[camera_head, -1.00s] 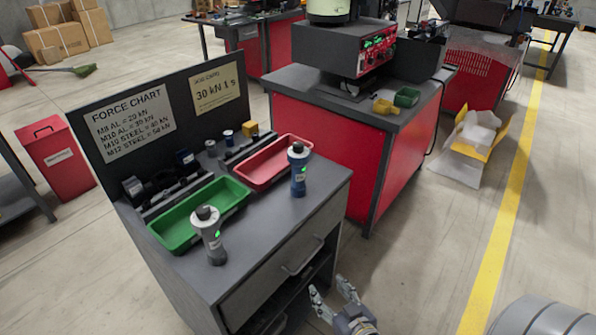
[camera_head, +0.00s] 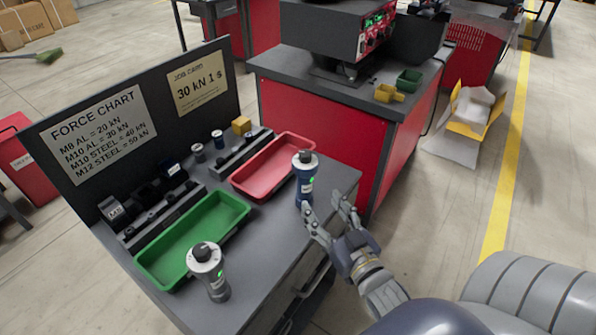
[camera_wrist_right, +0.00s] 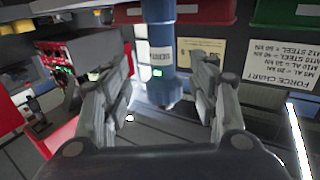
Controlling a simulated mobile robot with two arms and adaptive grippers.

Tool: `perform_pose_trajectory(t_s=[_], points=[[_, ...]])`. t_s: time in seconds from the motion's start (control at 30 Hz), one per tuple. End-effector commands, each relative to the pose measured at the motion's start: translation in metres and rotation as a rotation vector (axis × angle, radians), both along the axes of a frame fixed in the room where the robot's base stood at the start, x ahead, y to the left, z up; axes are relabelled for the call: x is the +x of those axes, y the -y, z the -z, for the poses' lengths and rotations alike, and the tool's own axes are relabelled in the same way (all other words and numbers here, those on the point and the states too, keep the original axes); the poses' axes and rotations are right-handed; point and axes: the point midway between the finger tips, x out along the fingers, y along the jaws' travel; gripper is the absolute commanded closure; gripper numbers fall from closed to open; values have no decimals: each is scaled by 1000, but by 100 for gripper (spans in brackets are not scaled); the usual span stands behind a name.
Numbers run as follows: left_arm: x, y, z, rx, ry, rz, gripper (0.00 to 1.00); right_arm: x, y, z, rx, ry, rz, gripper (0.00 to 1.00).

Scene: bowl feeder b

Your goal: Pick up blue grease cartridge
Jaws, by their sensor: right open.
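The blue grease cartridge (camera_head: 305,180), a blue cylinder with a white band and dark cap, stands upright on the grey workbench near its right edge. A grey-white cartridge (camera_head: 209,272) stands upright at the bench front, beside the green tray. My right gripper (camera_head: 328,208) is open, just right of the blue cartridge. In the right wrist view, the blue cartridge (camera_wrist_right: 162,50) appears ahead, between the spread fingers of my right gripper (camera_wrist_right: 160,92), with no clear contact. My left gripper is out of view.
A green tray (camera_head: 150,278) and a red tray (camera_head: 246,192) lie on the bench. A dark back panel (camera_head: 150,75) carries the force chart and job card. A red cabinet (camera_head: 320,145) with a machine stands behind. An open yellow-white box (camera_head: 448,148) lies on the floor.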

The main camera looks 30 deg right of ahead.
Motion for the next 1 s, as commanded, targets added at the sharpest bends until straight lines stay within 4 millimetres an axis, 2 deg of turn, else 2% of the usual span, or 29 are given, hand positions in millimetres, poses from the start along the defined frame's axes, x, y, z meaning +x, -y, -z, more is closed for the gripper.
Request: perform_pose_trajectory(t_s=[0.2,0.37,0.47,0.77,1.0], points=[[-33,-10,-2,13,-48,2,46,32,4,-2,-1,2,-1,45],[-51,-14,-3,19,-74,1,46,45,5,-1,-2,1,-1,45],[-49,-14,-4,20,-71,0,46,50,5,-1,-2,0,-1,45],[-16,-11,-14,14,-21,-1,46,87,8,-3,-1,1,-1,45],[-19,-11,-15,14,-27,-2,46,99,9,-2,-1,-1,-1,45]])
